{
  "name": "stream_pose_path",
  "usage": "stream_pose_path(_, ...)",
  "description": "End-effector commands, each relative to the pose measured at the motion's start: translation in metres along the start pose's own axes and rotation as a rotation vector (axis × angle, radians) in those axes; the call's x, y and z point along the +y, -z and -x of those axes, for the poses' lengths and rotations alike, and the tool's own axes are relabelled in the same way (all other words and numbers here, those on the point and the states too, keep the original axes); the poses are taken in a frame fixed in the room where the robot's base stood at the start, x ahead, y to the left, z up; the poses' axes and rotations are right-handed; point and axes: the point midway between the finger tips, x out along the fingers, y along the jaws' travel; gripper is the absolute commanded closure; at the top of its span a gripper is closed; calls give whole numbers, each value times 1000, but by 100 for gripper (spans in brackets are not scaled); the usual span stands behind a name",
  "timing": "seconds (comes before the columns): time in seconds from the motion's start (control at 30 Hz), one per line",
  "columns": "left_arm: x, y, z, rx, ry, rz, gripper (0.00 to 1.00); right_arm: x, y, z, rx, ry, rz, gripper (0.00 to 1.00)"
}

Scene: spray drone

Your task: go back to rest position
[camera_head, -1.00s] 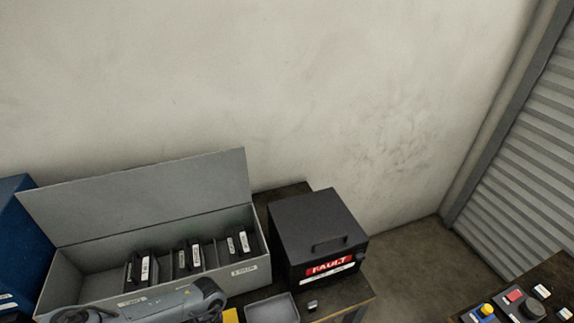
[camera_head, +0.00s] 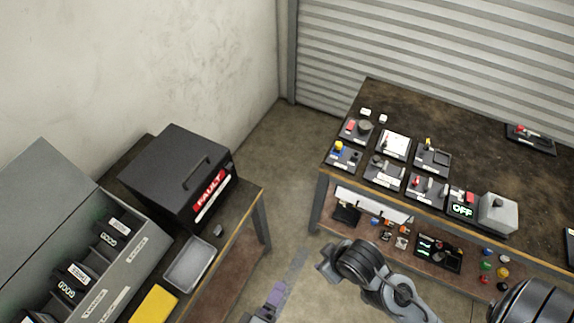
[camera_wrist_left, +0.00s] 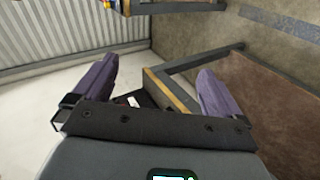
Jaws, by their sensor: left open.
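My left gripper (camera_head: 266,303) shows at the bottom edge of the head view as purple finger parts, low in front of the gap between two tables. In the left wrist view its two purple fingers (camera_wrist_left: 150,92) are wide apart with nothing held between them. A table corner with a yellowish edge shows beyond and between the fingers.
A black FAULT box (camera_head: 180,178), a grey tray (camera_head: 189,263) and an open grey case (camera_head: 135,262) with GOOD-labelled modules stand on the left table. The right table (camera_head: 480,135) carries several switch panels and an OFF display (camera_head: 462,209). Bare floor lies between.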

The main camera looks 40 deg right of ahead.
Motion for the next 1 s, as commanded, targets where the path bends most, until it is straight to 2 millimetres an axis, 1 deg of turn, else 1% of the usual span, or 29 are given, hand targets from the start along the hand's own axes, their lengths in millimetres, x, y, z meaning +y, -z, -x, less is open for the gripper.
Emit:
stream_pose_path(0.03, -17, 26, 20, 81, 84, -26, 0, 0, 0, 0, 0, 1, 0, 57)
stream_pose_path(0.07, -28, 42, 32, 123, 142, -50, 0, 0, 0, 0, 0, 1, 0, 57)
stream_pose_path(0.1, -41, 62, 51, 171, 221, -85, 0, -1, 0, 0, 1, 1, -1, 57)
stream_pose_path(0.17, -60, 91, 82, 227, 342, -139, 0, -1, 0, 0, 1, 2, -2, 57)
stream_pose_path(0.2, -69, 109, 104, 255, 422, -179, 0, -1, 0, 0, 1, 3, -2, 57)
stream_pose_path(0.27, -79, 133, 138, 275, 539, -245, 0, -1, 1, 0, 1, 3, -3, 57)
stream_pose_path(0.3, -85, 142, 158, 265, 612, -286, 0, -1, 1, 0, 1, 4, -3, 57)
stream_pose_path(0.37, -92, 145, 180, 218, 698, -347, 0, -1, 1, 0, 1, 4, -4, 57)
stream_pose_path(0.4, -96, 142, 189, 170, 740, -387, 0, -2, 1, 0, 2, 5, -5, 57)
stream_pose_path(0.47, -101, 134, 197, 83, 788, -448, 0, -2, 1, 0, 2, 6, -6, 57)
stream_pose_path(0.5, -108, 128, 201, 18, 816, -489, 0, -2, 1, 0, 2, 7, -7, 57)
stream_pose_path(0.57, -114, 119, 205, -80, 843, -568, 0, -2, 1, 0, 2, 8, -8, 57)
stream_pose_path(0.6, -116, 116, 206, -133, 850, -636, 0, -2, 1, 0, 3, 8, -9, 57)
stream_pose_path(0.63, -108, 118, 211, -145, 847, -673, 0, -2, 4, 9, 1, 8, -9, 57)
stream_pose_path(0.67, -92, 121, 221, -138, 847, -665, 0, -1, 8, 24, -4, 8, -9, 57)
stream_pose_path(0.7, -83, 122, 227, -137, 847, -663, 0, -1, 10, 33, -9, 8, -9, 57)
stream_pose_path(0.77, -70, 124, 235, -137, 847, -662, 0, 0, 16, 51, -4, 8, -9, 57)
stream_pose_path(0.8, -60, 126, 242, -137, 847, -662, 0, 0, 21, 63, 2, 8, -9, 57)
stream_pose_path(0.87, -45, 128, 251, -137, 846, -662, 0, 1, 28, 82, 6, 8, -9, 57)
stream_pose_path(1.0, -7, 134, 276, -136, 846, -662, 0, 3, 41, 126, 5, 6, -7, 57)
